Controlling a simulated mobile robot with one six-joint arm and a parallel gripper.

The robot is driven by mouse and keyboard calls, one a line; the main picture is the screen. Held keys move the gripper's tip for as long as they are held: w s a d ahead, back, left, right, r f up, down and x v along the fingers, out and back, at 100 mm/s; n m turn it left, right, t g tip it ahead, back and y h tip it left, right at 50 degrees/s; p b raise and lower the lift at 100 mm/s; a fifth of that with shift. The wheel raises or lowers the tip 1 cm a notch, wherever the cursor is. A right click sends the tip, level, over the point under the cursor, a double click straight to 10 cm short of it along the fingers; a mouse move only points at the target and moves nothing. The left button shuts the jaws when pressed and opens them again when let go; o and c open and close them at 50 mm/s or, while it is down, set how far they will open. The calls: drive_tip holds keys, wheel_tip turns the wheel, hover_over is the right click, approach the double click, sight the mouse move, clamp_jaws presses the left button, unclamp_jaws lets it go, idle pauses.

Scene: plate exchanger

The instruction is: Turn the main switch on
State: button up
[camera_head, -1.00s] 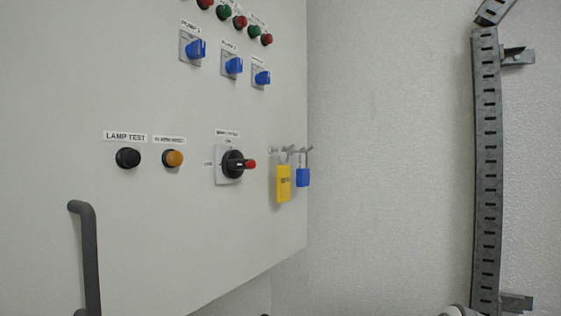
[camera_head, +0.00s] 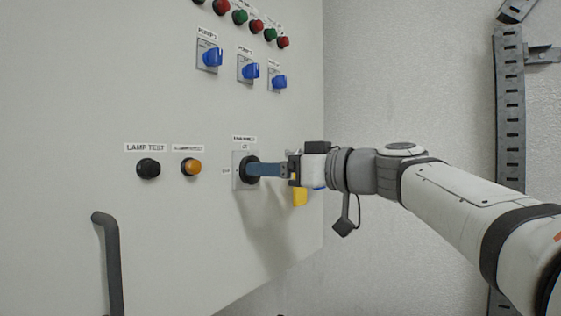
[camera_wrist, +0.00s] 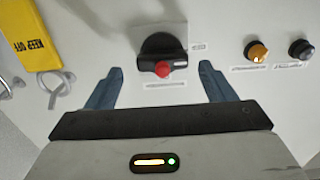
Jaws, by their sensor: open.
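The main switch is a black rotary knob with a red tip on a pale plate (camera_head: 238,172) on the cabinet door. In the wrist view the black knob (camera_wrist: 160,46) and its red tip (camera_wrist: 163,69) show between my fingers. My gripper (camera_head: 258,169) is at the switch, its blue fingers pointing at the door. The wrist view shows my gripper (camera_wrist: 160,68) open, one finger on each side of the knob, with a gap on both sides. I cannot tell which position the knob is turned to.
The black lamp test button (camera_head: 148,168) and an orange button (camera_head: 191,167) are to the left. Blue pump switches (camera_head: 212,57) are above. A dark door handle (camera_head: 112,265) stands lower left.

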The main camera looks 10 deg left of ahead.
drive_tip(key=shift+p+x, duration=0.3)
drive_tip(key=shift+x, duration=1)
